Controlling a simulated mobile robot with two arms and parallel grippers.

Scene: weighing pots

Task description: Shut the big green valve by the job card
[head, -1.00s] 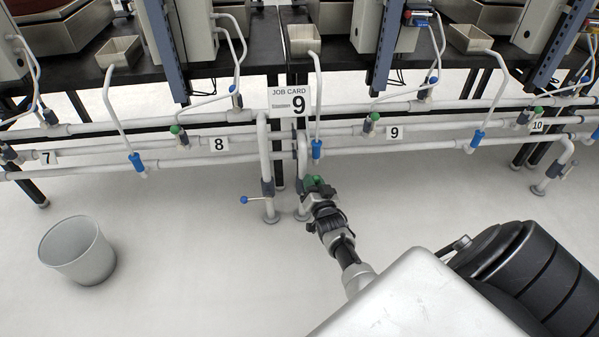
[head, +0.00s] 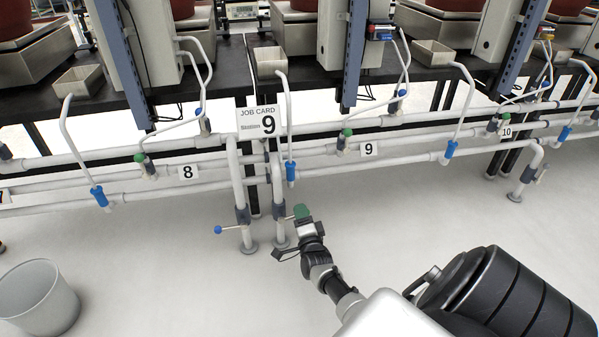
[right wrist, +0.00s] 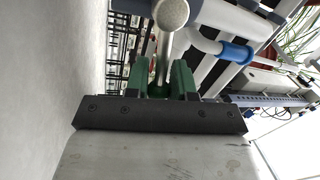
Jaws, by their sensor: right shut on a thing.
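The job card (head: 260,122), reading 9, hangs at the pipes in the middle of the head view. Below it two upright pipes stand side by side. The valve (head: 279,213) by my gripper is on the right one, with a short lever pointing right. My right gripper (head: 301,213) is shut at the end of that lever. In the right wrist view, two green fingers (right wrist: 164,80) stand on either side of a grey rod. The fingers hide much of the handle, and I cannot tell its colour there. My left gripper is out of view.
A valve with a blue-ended lever (head: 218,229) sits on the left upright pipe, close by. Long horizontal pipes (head: 330,168) with small green and blue fittings run behind. A grey bin (head: 38,298) stands at lower left. The floor in front is clear.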

